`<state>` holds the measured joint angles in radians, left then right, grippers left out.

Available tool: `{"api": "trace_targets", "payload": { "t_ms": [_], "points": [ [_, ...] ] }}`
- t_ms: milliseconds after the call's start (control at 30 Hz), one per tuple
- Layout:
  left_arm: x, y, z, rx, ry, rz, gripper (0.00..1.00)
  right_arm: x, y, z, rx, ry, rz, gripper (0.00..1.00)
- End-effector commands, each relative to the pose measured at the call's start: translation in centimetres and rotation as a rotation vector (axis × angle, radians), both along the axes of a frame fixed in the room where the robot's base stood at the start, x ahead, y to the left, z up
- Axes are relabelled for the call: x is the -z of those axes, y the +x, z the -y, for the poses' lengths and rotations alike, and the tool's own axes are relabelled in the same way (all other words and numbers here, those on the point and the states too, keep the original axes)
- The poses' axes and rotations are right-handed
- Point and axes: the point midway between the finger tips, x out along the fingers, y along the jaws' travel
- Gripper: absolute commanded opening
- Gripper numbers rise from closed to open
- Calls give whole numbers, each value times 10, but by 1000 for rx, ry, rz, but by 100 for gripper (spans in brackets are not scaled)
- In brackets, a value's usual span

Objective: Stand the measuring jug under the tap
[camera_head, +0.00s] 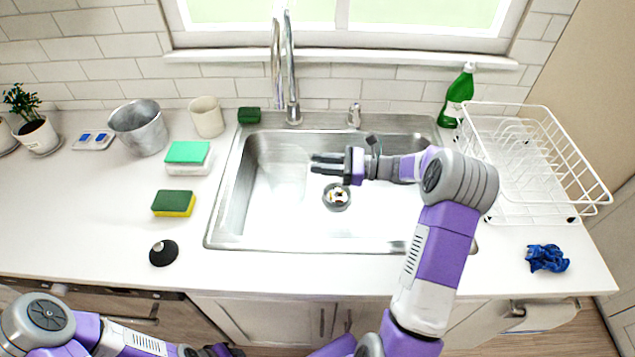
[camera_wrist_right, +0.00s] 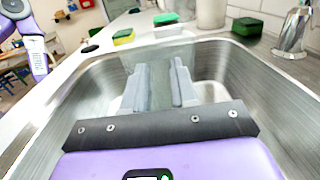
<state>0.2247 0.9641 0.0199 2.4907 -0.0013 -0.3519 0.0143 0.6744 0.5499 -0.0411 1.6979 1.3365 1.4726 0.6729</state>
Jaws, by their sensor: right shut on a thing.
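The measuring jug (camera_wrist_right: 160,72) is clear and hard to make out. In the right wrist view it shows as a faint see-through shape between and beyond the fingers. My right gripper (camera_head: 328,163) is shut on it over the sink basin (camera_head: 380,215); its fingers also show in the wrist view (camera_wrist_right: 160,88). In the head view the jug appears only as a faint pale patch left of the fingers, and its base contact cannot be told. The chrome tap (camera_head: 291,80) rises behind the sink, up and left of the gripper. My left gripper (camera_head: 217,350) is low at the bottom edge, partly cut off.
A drain (camera_head: 337,197) lies in the basin. Left are a sponge (camera_head: 174,203), a green-and-white block (camera_head: 188,157), a metal bucket (camera_head: 139,127), a cup (camera_head: 207,117) and a black knob-like object (camera_head: 163,253). Right are a dish rack (camera_head: 590,197), green bottle (camera_head: 457,98) and blue cloth (camera_head: 547,258).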

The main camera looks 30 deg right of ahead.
Motion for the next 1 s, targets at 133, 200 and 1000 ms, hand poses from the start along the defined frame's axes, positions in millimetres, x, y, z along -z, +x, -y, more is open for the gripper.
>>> {"api": "trace_targets", "payload": {
  "t_ms": [133,200,1000],
  "points": [
    [6,0,0,0,0,0,43,16,0,0,0,2,1,0],
    [9,0,0,0,0,0,43,25,0,0,1,2,1,0],
    [16,0,0,0,0,0,43,49,0,0,1,-1,1,53]
  ]
}}
